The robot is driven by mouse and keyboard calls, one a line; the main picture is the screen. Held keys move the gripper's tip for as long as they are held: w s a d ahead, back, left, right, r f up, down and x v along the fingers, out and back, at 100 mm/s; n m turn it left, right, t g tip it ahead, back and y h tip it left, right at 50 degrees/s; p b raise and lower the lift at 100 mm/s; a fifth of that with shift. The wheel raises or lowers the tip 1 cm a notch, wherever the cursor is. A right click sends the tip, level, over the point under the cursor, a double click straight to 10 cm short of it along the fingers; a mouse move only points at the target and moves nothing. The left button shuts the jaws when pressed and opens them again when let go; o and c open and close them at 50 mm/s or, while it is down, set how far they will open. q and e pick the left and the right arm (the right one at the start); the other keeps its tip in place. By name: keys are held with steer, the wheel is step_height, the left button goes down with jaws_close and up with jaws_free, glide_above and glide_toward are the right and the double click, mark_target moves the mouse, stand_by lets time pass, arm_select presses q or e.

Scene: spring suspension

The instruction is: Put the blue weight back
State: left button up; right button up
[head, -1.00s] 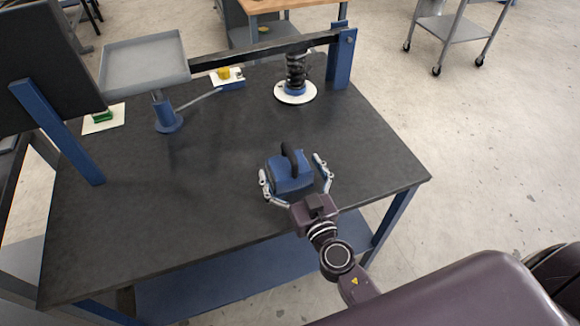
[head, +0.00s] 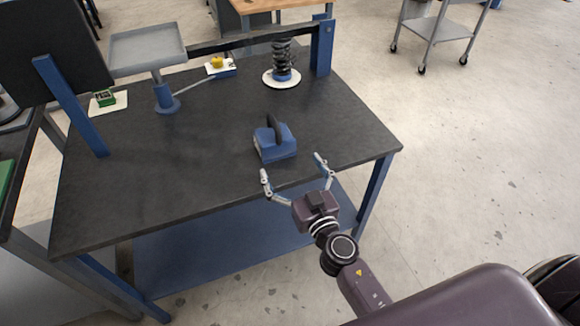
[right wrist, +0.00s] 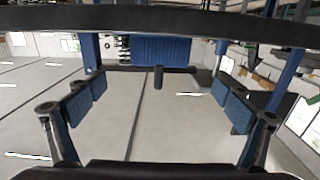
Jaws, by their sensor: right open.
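The blue weight (head: 278,146), a blue block with a dark arched handle, rests upright on the dark tabletop (head: 200,165) near its front edge. My right gripper (head: 292,167) is open and empty. Its fingers are spread in front of the weight, by the table's front edge, apart from it. Both finger pads show wide apart in the right wrist view (right wrist: 160,105). A blue shape stands between them there, but I cannot tell whether it is the weight. My left gripper is not in view.
A grey tray (head: 146,50) stands on a blue post at the table's back left. A black spring (head: 281,62) on a white disc stands under the dark beam (head: 240,41). A dark board (head: 50,45) is at left. The tabletop around the weight is clear.

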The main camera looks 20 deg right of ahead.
mark_target(275, 139)
steer(key=shift+w+r, duration=0.15)
steer(key=shift+r, duration=0.1)
steer(key=w, duration=0.1)
steer(key=w+p, duration=0.2)
steer(key=shift+d+r+g, duration=0.15)
steer(key=shift+d+g, duration=0.15)
steer(key=shift+w, duration=0.4)
steer(key=shift+w+f+g+p, duration=0.25)
steer(key=shift+g+p, duration=0.05)
steer(key=shift+p, duration=0.1)
steer(key=shift+w+f, duration=0.15)
steer(key=shift+w, duration=0.15)
steer(key=shift+w+f, duration=0.1)
steer(key=shift+w, duration=0.25)
steer(key=w, duration=0.4)
steer(key=w+a, duration=0.1)
steer(key=w, duration=0.1)
steer(key=shift+w+a+f, duration=0.1)
steer(key=shift+f, duration=0.3)
steer(key=shift+w+f, duration=0.1)
steer(key=shift+w, duration=0.2)
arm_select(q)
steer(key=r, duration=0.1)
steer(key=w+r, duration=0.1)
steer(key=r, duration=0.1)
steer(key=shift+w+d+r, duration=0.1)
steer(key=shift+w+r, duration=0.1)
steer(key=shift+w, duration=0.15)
